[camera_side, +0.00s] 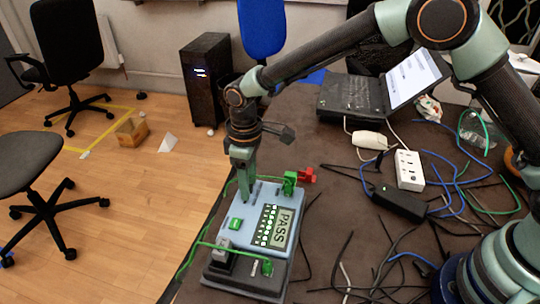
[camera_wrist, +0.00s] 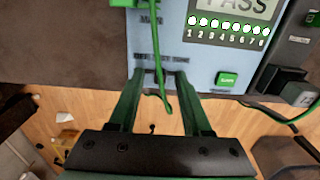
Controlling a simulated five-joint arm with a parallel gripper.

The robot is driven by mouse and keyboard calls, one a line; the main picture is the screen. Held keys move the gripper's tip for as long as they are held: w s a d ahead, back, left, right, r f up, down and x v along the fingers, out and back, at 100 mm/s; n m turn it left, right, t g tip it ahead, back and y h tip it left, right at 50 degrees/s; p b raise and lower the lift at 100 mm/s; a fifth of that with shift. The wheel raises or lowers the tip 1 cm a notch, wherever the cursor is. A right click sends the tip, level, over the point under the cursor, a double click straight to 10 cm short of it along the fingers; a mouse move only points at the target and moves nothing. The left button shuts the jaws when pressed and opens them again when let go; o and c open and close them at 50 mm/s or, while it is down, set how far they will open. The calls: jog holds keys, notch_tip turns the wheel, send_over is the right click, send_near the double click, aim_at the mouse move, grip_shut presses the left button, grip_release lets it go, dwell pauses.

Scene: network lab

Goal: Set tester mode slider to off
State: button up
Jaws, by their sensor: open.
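The blue-grey cable tester (camera_side: 250,203) lies on the dark table, with PASS on its display (camera_side: 283,229) and a row of lit green lamps. It fills the upper part of the wrist view (camera_wrist: 205,68). My gripper (camera_side: 243,188) points down at the tester's far left end. In the wrist view my gripper (camera_wrist: 160,80) has its two fingers apart, with the tips over the panel beside small printed lettering. A thin green cable crosses between the fingers. I cannot clearly make out the mode slider; the fingers and cable partly cover that area.
A green button (camera_wrist: 228,79) sits near the right finger. A green plug (camera_side: 290,180) and red plug (camera_side: 307,174) are at the tester's far right. A dark unit (camera_side: 245,278) adjoins its near end. Loose cables, a power strip (camera_side: 409,169) and laptop (camera_side: 350,97) occupy the right side.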

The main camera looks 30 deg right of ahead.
grip_shut()
